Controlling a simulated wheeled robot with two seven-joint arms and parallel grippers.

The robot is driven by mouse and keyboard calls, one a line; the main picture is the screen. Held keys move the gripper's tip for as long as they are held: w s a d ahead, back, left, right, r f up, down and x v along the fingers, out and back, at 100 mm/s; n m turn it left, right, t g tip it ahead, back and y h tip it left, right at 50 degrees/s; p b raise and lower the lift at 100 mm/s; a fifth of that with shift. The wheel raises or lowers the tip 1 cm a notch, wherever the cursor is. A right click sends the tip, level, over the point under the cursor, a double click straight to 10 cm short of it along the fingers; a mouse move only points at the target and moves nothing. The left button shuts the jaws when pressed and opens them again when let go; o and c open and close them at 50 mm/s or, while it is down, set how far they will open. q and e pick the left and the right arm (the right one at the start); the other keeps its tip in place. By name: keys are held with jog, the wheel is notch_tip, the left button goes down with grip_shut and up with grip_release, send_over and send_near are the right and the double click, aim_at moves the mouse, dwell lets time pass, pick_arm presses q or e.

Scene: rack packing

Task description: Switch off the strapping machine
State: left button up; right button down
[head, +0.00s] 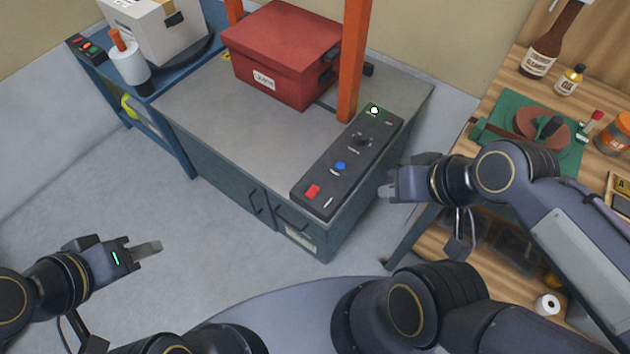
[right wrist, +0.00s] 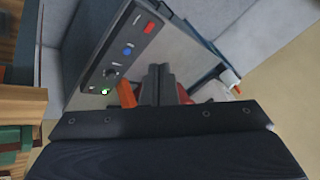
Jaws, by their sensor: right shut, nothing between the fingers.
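The strapping machine (head: 205,105) is a grey cabinet with an orange upright frame (head: 353,60) and a black control panel (head: 325,182) along its right edge. The panel carries a red rocker switch (head: 312,191), a blue button (head: 340,166), a dark knob (head: 362,140) and a lit whitish-green lamp (head: 374,110). In the right wrist view the red switch (right wrist: 150,27) and the green lamp (right wrist: 104,91) also show. My right gripper (head: 386,191) is shut and empty, just right of the panel and apart from it. My left gripper (head: 158,246) is over the floor at left; its fingers look together.
A red lidded box (head: 282,50) sits on the machine's top. A blue stand (head: 180,140) with a white box (head: 160,28) is at back left. A wooden bench (head: 500,95) with bottles and a green mat is at right. Floor in front is clear.

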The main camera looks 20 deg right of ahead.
jog(key=w+f+n+g+h+b, duration=0.2)
jog(key=w+f+n+g+b, duration=0.15)
jog(key=w+f+b, duration=0.45)
jog(key=n+g+h+b, duration=0.1)
jog(key=n+h+b, duration=0.2)
jog(key=n+b, duration=0.25)
send_over(315, 188)
jog(key=s+a, duration=0.1)
jog(key=a, duration=0.1)
notch_tip(315, 188, down, 9)
jog(key=shift+s+d+r+p, duration=0.1)
jog(key=shift+s+r+p, duration=0.1)
jog(key=shift+p, duration=0.15)
jog(key=f, duration=0.4)
jog(key=d+f+b, duration=0.1)
jog(key=f, duration=0.4)
jog(key=w+f+b, duration=0.1)
jog(key=f, duration=0.4)
jog(key=shift+d, duration=0.2)
